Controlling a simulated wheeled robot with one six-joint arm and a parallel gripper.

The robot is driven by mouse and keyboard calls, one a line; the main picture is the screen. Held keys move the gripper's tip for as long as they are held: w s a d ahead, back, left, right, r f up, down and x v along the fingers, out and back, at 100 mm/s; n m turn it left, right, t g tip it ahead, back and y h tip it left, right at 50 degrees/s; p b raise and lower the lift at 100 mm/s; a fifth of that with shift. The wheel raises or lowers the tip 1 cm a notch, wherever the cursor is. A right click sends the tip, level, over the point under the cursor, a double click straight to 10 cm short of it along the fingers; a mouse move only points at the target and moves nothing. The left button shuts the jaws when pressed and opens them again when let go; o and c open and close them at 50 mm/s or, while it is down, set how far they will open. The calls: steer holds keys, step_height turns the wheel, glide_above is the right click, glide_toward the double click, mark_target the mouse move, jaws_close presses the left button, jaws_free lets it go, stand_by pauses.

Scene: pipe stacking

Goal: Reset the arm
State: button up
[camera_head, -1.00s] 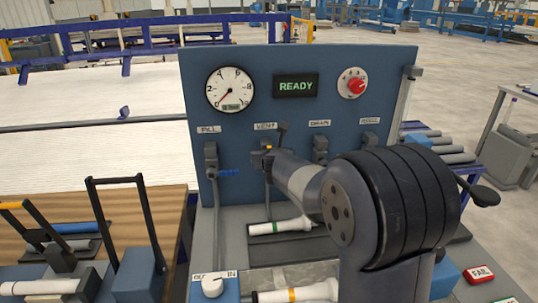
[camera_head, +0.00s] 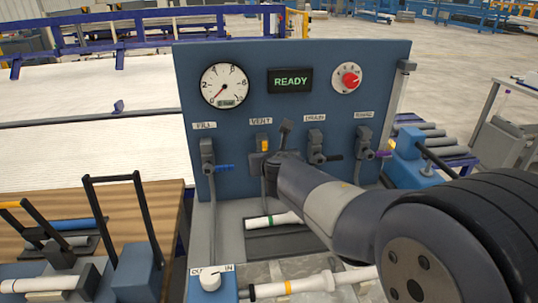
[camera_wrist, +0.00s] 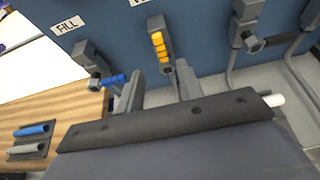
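My gripper (camera_wrist: 158,88) shows in the wrist view with its two grey fingers apart and nothing between them. The yellow vent handle (camera_wrist: 159,46) stands upright on the blue panel just beyond the fingertips; I cannot tell how far off it is. In the head view my arm reaches from the lower right toward the panel (camera_head: 240,100), its end just below the yellow vent handle (camera_head: 265,144). The fingers are mostly hidden there behind my arm.
The blue fill handle (camera_wrist: 112,80) is left of my gripper. A drain valve (camera_head: 316,148) and a purple-handled valve (camera_head: 382,154) stand to the right. Below lie a green-banded pipe (camera_head: 272,220) and a yellow-banded pipe (camera_head: 305,285). The display (camera_head: 290,80) reads READY.

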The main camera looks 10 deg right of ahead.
mark_target(266, 149)
steer(key=b+x, duration=0.1)
steer(key=x, duration=1)
steer(key=shift+d+r+b, duration=0.1)
steer(key=shift+b, duration=0.2)
steer(key=shift+s, duration=0.15)
steer(key=shift+d+m, duration=0.15)
steer(key=shift+m, duration=0.15)
steer(key=shift+d+m+y+b, duration=0.3)
steer(key=shift+d+m+y, duration=0.1)
steer(key=shift+m+y, duration=0.2)
stand_by(1.0)
stand_by(0.4)
